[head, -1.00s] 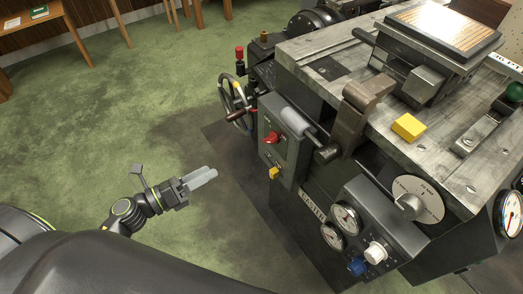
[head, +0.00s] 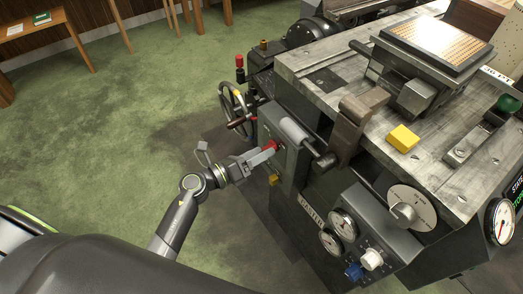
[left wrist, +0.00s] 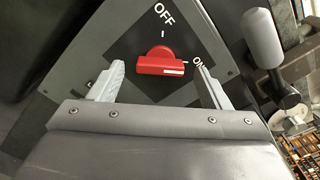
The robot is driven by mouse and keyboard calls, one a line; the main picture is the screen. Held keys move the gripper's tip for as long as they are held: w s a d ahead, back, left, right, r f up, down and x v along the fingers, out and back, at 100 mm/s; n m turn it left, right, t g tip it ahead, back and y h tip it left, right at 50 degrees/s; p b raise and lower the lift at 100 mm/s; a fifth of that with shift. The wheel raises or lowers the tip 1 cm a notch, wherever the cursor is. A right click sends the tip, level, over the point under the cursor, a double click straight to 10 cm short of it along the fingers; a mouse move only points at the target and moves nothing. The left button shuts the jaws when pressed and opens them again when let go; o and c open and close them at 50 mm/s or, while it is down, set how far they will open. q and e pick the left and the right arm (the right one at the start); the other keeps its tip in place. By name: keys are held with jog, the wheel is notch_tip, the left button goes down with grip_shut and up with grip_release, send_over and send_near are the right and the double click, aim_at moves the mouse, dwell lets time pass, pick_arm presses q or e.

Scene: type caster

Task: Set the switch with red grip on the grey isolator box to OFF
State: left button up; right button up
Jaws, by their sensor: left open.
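The grey isolator box (head: 292,150) is on the near-left side of the machine. Its red switch grip (left wrist: 160,62) shows in the left wrist view, with its white-marked end toward the ON label (left wrist: 199,63). The OFF label (left wrist: 164,15) is further up the plate. In the head view the red grip (head: 271,146) is partly hidden by my gripper. My left gripper (head: 265,153) is open at the box. In the left wrist view its two fingers (left wrist: 160,84) stand apart on either side of the grip, with gaps visible. My right gripper is not in view.
A grey cylindrical handle (left wrist: 262,38) sticks out close to the box's right side. Green floor (head: 120,130) is open to the left.

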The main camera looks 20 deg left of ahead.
pick_arm(q)
jog(key=shift+w+d, duration=0.4)
jog(key=shift+w, duration=0.05)
jog(key=c, duration=1)
